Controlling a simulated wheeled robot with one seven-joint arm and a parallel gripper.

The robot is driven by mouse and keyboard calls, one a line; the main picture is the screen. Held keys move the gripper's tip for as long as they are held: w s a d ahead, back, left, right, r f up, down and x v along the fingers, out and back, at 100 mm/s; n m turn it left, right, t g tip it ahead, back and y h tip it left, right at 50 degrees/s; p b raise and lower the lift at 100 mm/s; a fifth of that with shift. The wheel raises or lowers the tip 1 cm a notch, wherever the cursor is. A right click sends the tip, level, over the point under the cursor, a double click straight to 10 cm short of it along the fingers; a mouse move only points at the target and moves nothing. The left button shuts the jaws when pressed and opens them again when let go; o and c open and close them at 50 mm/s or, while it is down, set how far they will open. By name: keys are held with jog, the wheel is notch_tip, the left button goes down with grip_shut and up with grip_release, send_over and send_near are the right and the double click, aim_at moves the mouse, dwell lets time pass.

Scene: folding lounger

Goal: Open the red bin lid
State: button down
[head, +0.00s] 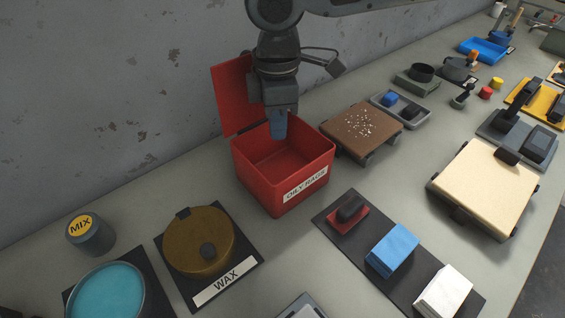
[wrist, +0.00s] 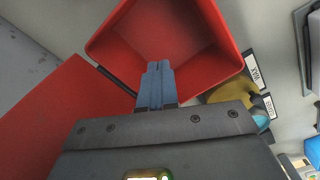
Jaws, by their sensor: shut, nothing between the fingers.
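The red bin (head: 262,187) stands on the bench near the wall, with a label reading "OILY RAGS" on its front. Its red lid (head: 236,95) stands raised and upright at the bin's back left side, so the bin's mouth is uncovered. The inside that shows looks empty. My gripper (head: 278,136) points down over the bin's mouth, with its blue fingers shut together and empty. In the wrist view the fingers (wrist: 156,68) show in front of the bin's red interior (wrist: 165,30), and the lid (wrist: 65,125) fills the lower left. My arm hides part of the lid in the head view.
A wax tin (head: 198,243) and a teal-filled round container (head: 106,292) stand at the front left. A brown board (head: 361,131) is close to the bin's right. A dark mat (head: 345,240) with several blocks lies in front. The grey wall (head: 110,90) is behind.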

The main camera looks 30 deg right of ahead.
notch_tip(320, 180, up, 7)
jog(key=s+p, duration=0.1)
jog(key=p, duration=0.7)
jog(key=shift+s+d, duration=0.15)
jog(key=shift+s, duration=0.25)
dwell(0.7)
dwell(0.4)
